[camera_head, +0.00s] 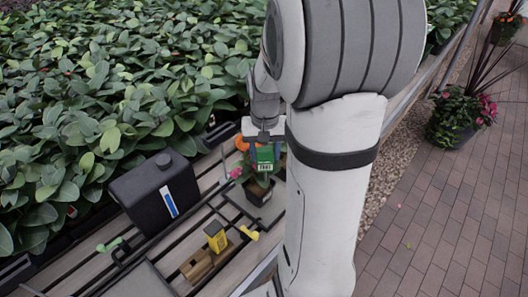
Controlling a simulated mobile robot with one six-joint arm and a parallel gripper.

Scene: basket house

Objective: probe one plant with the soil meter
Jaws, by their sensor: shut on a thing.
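My gripper (263,136) is shut on a green box-shaped meter (264,158) with a pale label or display, which I take to be the soil meter. It hangs in front of or above a small plant in a dark square pot (259,192). Pink flowers (236,173) and green leaves show around the meter. The meter's lower end merges with the foliage, so I cannot tell whether a probe is in the soil. My arm covers the area to the right of the pot.
The slatted bench holds a black canister (156,193) with a blue stripe, a yellow device (215,236) by a wooden block (196,266), and a green-handled tool (110,245). Dense leafy plants (120,90) fill the far side. A potted flowering plant (456,118) stands on the brick floor.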

